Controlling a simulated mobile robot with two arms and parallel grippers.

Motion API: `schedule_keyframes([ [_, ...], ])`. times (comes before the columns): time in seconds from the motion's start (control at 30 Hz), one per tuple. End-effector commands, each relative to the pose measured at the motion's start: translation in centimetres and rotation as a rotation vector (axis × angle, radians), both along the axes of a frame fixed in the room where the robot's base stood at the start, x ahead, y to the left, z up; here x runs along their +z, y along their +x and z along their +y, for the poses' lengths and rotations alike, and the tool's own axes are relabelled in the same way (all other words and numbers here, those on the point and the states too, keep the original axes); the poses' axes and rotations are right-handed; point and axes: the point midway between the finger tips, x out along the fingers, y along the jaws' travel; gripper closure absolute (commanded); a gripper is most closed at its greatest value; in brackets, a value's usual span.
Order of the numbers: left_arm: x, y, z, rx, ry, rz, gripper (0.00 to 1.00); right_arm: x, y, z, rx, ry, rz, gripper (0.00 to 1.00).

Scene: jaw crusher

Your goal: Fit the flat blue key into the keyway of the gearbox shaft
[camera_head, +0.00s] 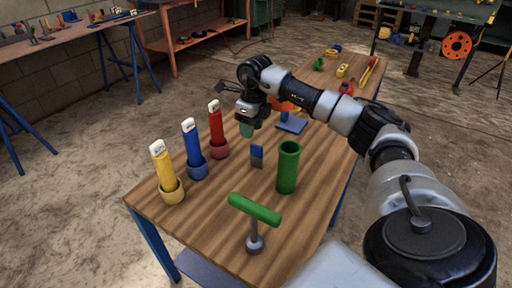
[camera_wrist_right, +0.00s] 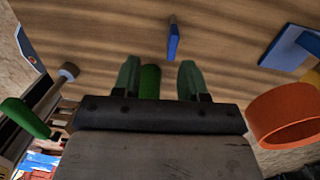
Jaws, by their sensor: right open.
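The flat blue key (camera_head: 257,151) stands upright on the wooden table, with a grey lower part. It also shows in the right wrist view (camera_wrist_right: 173,42), ahead of the fingers and apart from them. My right gripper (camera_head: 247,129) is open and empty above the table, behind the key in the head view. Its two green fingers (camera_wrist_right: 158,78) are spread in the wrist view. An orange part (camera_head: 283,105) on a blue base (camera_head: 291,123) stands behind the arm, partly hidden; I cannot make out a shaft or keyway. My left gripper is not in view.
A green cylinder (camera_head: 288,168) and a green T-handle tool (camera_head: 254,212) stand near the key. Yellow (camera_head: 165,170), blue (camera_head: 193,150) and red (camera_head: 217,128) tagged holders line the left edge. Small tools lie at the table's far end.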

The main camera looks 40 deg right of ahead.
Motion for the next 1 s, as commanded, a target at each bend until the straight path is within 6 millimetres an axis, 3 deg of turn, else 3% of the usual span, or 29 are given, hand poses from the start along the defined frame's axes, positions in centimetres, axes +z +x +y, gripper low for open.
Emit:
schedule_keyframes([
  [0.1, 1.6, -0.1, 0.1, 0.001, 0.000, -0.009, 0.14, 0.1, -0.5, -1.6, -0.025, -0.045, 0.031, 0.57],
  [0.2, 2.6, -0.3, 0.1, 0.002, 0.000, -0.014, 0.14, -0.8, -0.7, -2.0, -0.032, -0.058, 0.043, 0.57],
  [0.4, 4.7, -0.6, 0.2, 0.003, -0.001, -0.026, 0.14, -4.0, -0.7, -1.9, -0.031, -0.057, 0.043, 0.57],
  [0.67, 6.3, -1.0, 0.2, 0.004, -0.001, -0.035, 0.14, -6.1, -0.7, -1.8, -0.030, -0.057, 0.041, 0.57],
  [0.83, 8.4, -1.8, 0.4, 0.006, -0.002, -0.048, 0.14, -8.8, -0.6, -1.4, -0.030, -0.056, 0.042, 0.57],
  [1.0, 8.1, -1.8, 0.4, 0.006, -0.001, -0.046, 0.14, -10.4, -0.6, -1.4, -0.029, -0.055, 0.040, 0.57],
])
